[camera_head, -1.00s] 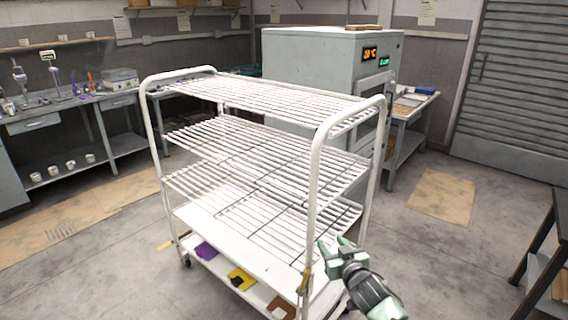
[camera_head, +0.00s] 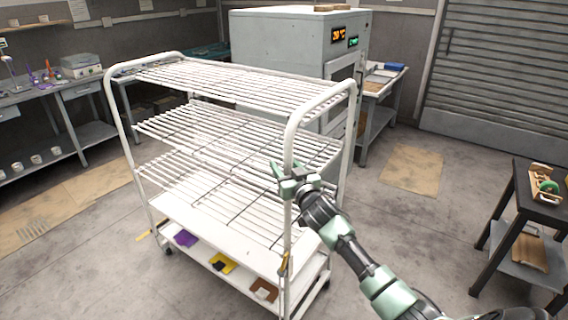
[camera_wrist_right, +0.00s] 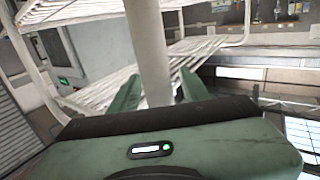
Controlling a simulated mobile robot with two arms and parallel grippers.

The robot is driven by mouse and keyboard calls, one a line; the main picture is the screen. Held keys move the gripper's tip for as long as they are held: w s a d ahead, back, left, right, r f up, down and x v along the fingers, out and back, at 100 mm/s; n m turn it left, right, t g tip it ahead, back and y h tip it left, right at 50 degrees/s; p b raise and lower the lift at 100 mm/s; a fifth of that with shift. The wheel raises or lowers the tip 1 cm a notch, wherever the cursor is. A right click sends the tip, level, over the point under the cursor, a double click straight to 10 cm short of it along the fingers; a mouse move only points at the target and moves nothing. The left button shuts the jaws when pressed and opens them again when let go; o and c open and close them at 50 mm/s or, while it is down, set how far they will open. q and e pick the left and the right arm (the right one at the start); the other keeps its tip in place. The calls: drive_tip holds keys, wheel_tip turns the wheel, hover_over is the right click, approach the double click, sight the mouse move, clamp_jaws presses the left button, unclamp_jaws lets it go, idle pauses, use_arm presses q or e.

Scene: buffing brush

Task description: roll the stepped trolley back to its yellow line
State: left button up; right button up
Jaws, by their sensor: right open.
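The white stepped trolley (camera_head: 240,244) stands in the middle of the head view, with wire shelves above a solid lower deck. My right gripper (camera_head: 284,175) is at the trolley's near right upright. In the right wrist view, this white upright (camera_wrist_right: 148,45) passes between the two open fingers of the gripper (camera_wrist_right: 158,90); I cannot tell whether they touch it. A short piece of yellow line (camera_head: 144,236) shows on the floor by the trolley's left wheel (camera_head: 168,251). My left gripper is out of view.
A grey cabinet with lit displays (camera_head: 270,45) stands behind the trolley. A grey workbench (camera_head: 40,95) is at the left. A dark side table (camera_head: 540,190) stands at the right. Floor between trolley and side table is open, with a tan mat (camera_head: 412,168) farther back.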

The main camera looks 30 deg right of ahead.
drive_tip(key=shift+w, duration=0.15)
clamp_jaws()
idle(1.4)
